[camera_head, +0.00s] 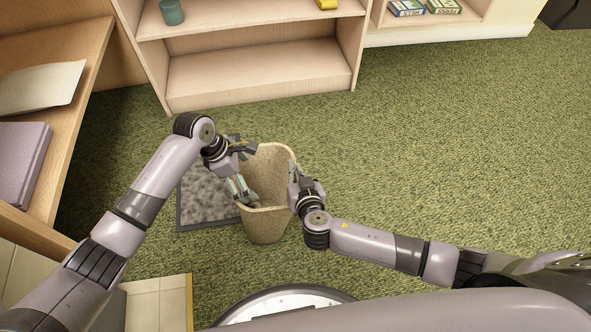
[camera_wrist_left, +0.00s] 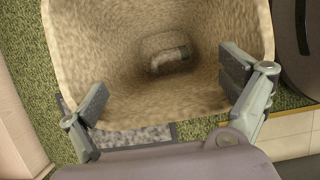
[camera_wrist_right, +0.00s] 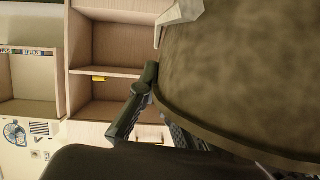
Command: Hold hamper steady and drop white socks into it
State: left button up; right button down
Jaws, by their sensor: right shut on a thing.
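The tan hamper (camera_head: 266,222) stands upright on the carpet, its open top facing up. My right gripper (camera_head: 294,178) is shut on the right side of its rim; the right wrist view shows the hamper wall (camera_wrist_right: 240,80) close up against the fingers. My left gripper (camera_head: 246,170) is at the left side of the hamper's mouth. In the left wrist view its fingers (camera_wrist_left: 165,82) are spread wide with nothing between them, over the opening. A small pale bundle (camera_wrist_left: 169,60), apparently the white socks, lies at the bottom inside the hamper.
A grey mat (camera_head: 205,195) lies on the carpet left of the hamper. A wooden shelf unit (camera_head: 255,80) stands behind it, and a wooden desk (camera_head: 75,110) with papers is at the left. Open green carpet (camera_head: 450,150) is at the right.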

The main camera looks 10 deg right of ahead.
jog(key=shift+s+f, duration=0.1)
jog(key=shift+f, duration=0.1)
pick_arm(q)
jog(key=v, duration=1.2)
pick_arm(e)
jog(key=c, duration=1.7)
grip_release()
jog(key=shift+r, duration=0.1)
jog(key=v, duration=1.1)
jog(key=shift+s+r, duration=0.25)
jog(key=shift+s, duration=0.1)
